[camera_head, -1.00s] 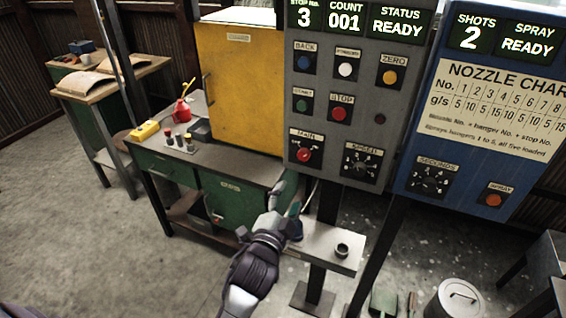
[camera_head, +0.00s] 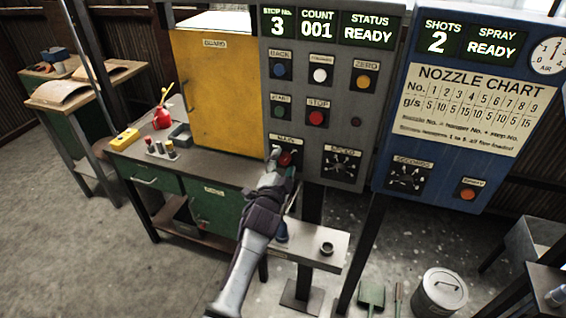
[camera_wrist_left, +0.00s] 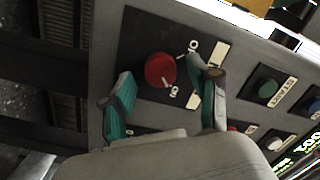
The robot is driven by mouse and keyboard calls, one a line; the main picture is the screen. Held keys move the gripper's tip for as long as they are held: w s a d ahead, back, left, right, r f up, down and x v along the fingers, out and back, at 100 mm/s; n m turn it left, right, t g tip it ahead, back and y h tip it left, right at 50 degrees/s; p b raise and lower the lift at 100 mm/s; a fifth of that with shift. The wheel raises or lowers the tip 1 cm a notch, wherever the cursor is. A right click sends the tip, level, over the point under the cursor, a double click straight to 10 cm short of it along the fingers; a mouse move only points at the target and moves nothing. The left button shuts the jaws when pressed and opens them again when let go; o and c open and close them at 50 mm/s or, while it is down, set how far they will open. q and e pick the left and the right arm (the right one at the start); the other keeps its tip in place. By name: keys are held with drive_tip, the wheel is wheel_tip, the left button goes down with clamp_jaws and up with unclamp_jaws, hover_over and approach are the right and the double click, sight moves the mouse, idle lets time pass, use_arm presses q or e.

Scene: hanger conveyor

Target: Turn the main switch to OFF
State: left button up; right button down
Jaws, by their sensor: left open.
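The main switch (camera_head: 286,159) is a red round knob on a dark plate at the lower left of the grey control panel (camera_head: 341,115). My left gripper (camera_head: 280,160) is in front of it and covers part of the plate. In the left wrist view the red knob (camera_wrist_left: 160,70) shows between the two open teal fingers (camera_wrist_left: 162,92), one on each side and a little nearer the camera. I cannot tell whether a finger touches it. White marks and labels stand beside the knob, too blurred to read its setting surely. My right gripper is not in view.
The stop button (camera_head: 317,118) and green start button (camera_head: 281,112) sit just above the switch, and the speed dial (camera_head: 341,166) is to its right. A small shelf (camera_head: 312,246) juts out below. The blue spray panel (camera_head: 466,100) stands at the right.

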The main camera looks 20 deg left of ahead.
use_arm(q)
drive_tip(key=c, duration=1.2)
drive_tip(key=shift+o, duration=0.2)
drive_tip(key=shift+n, duration=0.4)
drive_tip(key=n+p, duration=0.1)
drive_tip(key=n, duration=0.2)
drive_tip(key=shift+r+n+p, duration=0.1)
drive_tip(key=shift+n+p, duration=0.2)
drive_tip(key=n+p, duration=0.1)
drive_tip(key=n, duration=0.4)
drive_tip(key=shift+a+g+p, duration=0.1)
drive_tip(key=shift+g+p, duration=0.25)
drive_tip(key=shift+g, duration=0.05)
drive_tip(key=n+h, duration=0.1)
drive_tip(key=n, duration=0.2)
drive_tip(key=shift+n+p, duration=0.3)
drive_tip(key=shift+p, duration=0.1)
drive_tip(key=shift+a+n+h, duration=0.1)
drive_tip(key=shift+n+h, duration=0.2)
drive_tip(key=shift+n, duration=1.6)
